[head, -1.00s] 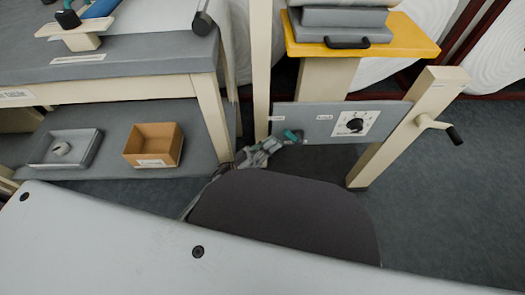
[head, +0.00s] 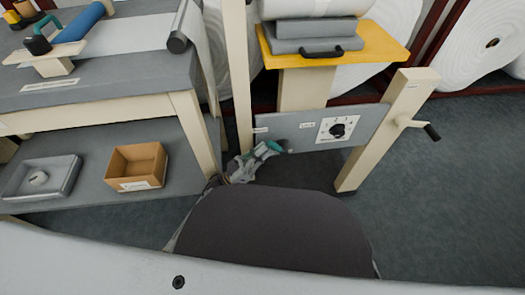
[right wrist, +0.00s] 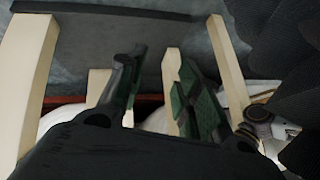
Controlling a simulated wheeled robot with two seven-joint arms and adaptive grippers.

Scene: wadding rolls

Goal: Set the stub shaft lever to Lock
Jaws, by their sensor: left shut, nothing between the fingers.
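The stub shaft lever, with a teal grip (head: 272,146), is at the lower left of the grey panel (head: 368,128) in the head view. Two small white labels are above it, one at the panel's left end (head: 261,130) and one further right (head: 307,125). Their print is too small to read surely. My left gripper (head: 247,163) is shut and empty, just left of and below the teal grip. I cannot tell whether it touches it. The fingers of my right gripper (right wrist: 158,88) stand apart and empty in the right wrist view.
A dial (head: 338,129) is on the panel, and a crank handle (head: 425,129) sticks out of the right post. A yellow shelf (head: 385,52) stands above. A bench (head: 110,90) with a cardboard box (head: 137,166) below is at left. Floor at right is clear.

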